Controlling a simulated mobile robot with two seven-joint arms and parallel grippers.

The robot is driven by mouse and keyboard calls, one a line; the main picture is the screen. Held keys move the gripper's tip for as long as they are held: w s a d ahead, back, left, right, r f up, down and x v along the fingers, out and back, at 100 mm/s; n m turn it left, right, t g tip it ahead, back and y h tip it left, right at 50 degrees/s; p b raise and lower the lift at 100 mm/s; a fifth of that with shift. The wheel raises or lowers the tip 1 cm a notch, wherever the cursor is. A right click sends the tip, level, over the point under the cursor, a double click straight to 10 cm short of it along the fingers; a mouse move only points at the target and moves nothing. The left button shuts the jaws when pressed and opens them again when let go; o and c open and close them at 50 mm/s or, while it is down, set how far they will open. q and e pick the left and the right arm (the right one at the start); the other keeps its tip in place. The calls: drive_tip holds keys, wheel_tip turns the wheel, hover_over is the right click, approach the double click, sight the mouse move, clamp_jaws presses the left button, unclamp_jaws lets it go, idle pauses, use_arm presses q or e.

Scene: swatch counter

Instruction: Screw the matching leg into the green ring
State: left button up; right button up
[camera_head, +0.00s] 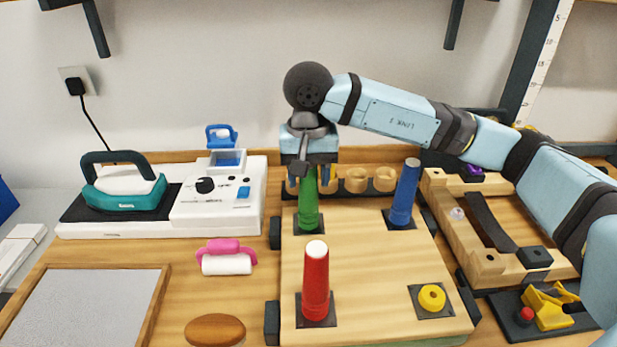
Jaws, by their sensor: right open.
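The green leg (308,205) stands upright at the back left corner of the wooden board (370,260), on a dark square. The green ring cannot be told apart from the leg's wider green foot. My right gripper (308,178) points down over the green leg, with its open fingers on either side of the top. The gripper hides the leg's tip, and I cannot tell whether the fingers touch it. My left gripper is not in view.
A red leg (316,280) and a blue leg (405,190) stand upright on the board. A yellow ring (432,297) has no leg in it. A dark rack (340,190) with wooden cups is behind. A pink-handled roller (226,262) lies left of the board.

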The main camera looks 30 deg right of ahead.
drive_tip(key=shift+f+n+b, duration=0.3)
drive_tip(key=shift+n+b, duration=0.6)
drive_tip(key=shift+b, duration=0.15)
drive_tip(key=shift+f+n+b, duration=0.1)
drive_tip(key=shift+n+b, duration=0.6)
drive_tip(key=shift+n, duration=0.1)
drive_tip(key=n+b, duration=0.2)
drive_tip(key=n, duration=0.1)
drive_tip(key=n+b, duration=0.2)
drive_tip(key=n, duration=0.1)
drive_tip(key=shift+r+n+b, duration=0.4)
drive_tip(key=shift+n, duration=0.7)
drive_tip(key=c, duration=0.7)
drive_tip(key=m, duration=0.3)
drive_tip(key=shift+m, duration=0.4)
drive_tip(key=m, duration=0.2)
drive_tip(key=shift+m, duration=0.4)
drive_tip(key=m, duration=0.4)
drive_tip(key=shift+m, duration=0.3)
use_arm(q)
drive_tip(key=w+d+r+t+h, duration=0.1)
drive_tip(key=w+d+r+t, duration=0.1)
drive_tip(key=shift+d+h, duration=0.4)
use_arm(e)
drive_tip(key=m, duration=0.3)
drive_tip(key=shift+f+m, duration=0.1)
drive_tip(key=shift+m, duration=0.3)
drive_tip(key=o, duration=0.7)
